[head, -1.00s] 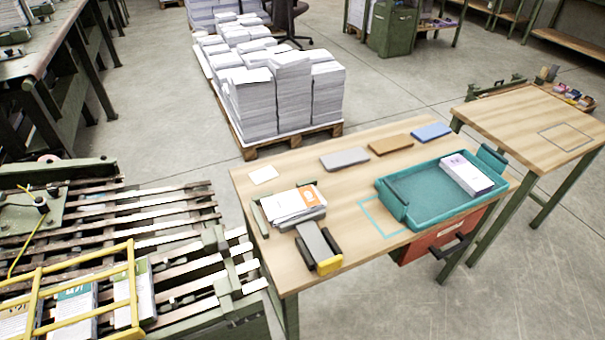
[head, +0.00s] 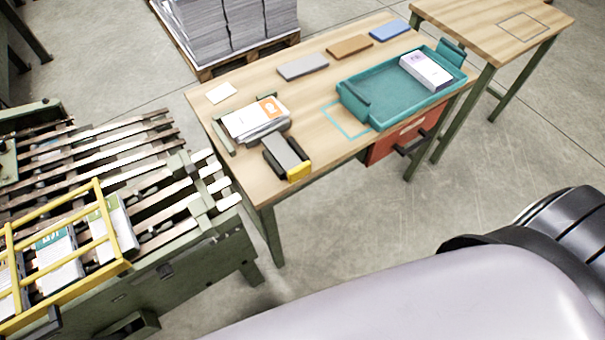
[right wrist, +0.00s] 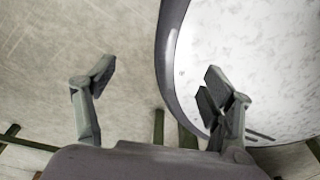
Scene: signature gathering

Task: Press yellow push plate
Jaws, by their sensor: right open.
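The yellow push plate (head: 299,172) is the small yellow front end of a dark grey device (head: 285,152) near the front edge of the wooden table. It faces the near side, and nothing touches it. My right gripper (right wrist: 158,90) is open and empty in the right wrist view, over floor and a large pale rounded surface. The push plate does not show in that view. My arm crosses the bottom right of the head view, and no gripper shows there. My left gripper is not in view.
The table (head: 225,120) also holds a paper stack (head: 250,120), a teal tray (head: 385,110) with a white packet (head: 427,70), and several flat blocks. A machine with a yellow guard (head: 110,225) stands at left. Floor in front of the table is open.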

